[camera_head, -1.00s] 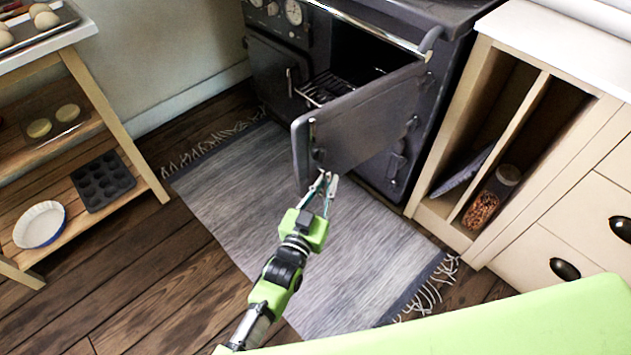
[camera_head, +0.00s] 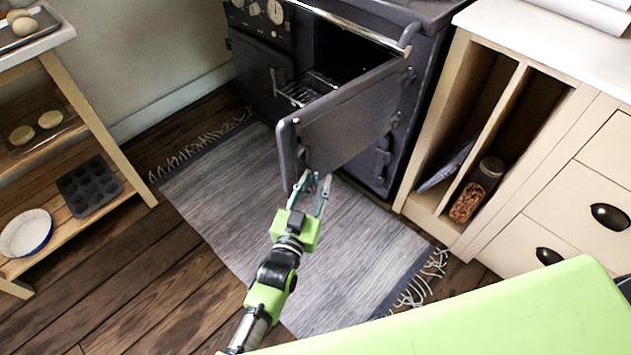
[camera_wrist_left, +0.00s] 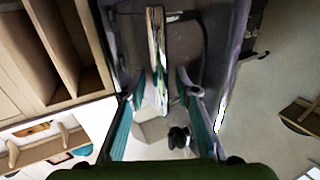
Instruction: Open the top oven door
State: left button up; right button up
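The top oven door (camera_head: 345,122) is dark metal and stands wide open, swung out from the black range cooker (camera_head: 262,70). It hinges on the right of the opening, where a wire rack (camera_head: 308,88) shows inside. My left gripper (camera_head: 314,178) is just below the free end of the door, with its fingers apart. In the left wrist view the spread fingers (camera_wrist_left: 160,108) have a thin upright edge, likely the door's, beyond and between them; I cannot tell whether they touch it. My right gripper is not in view.
A striped rug (camera_head: 250,195) covers the floor before the cooker. A wooden shelf unit (camera_head: 100,125) with baking tins stands at the left. A cream cabinet (camera_head: 462,215) with a jar (camera_head: 476,190) stands at the right. Bare wooden floor lies at lower left.

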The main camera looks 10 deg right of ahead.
pick_arm(q)
jog(key=shift+s+a+f, duration=0.1)
jog(key=shift+s+a, duration=0.15)
jog(key=shift+s, duration=0.05)
jog(key=v, duration=1.1)
jog(key=shift+s+d, duration=0.1)
jog(key=shift+s, duration=0.05)
jog(key=shift+c, duration=0.5)
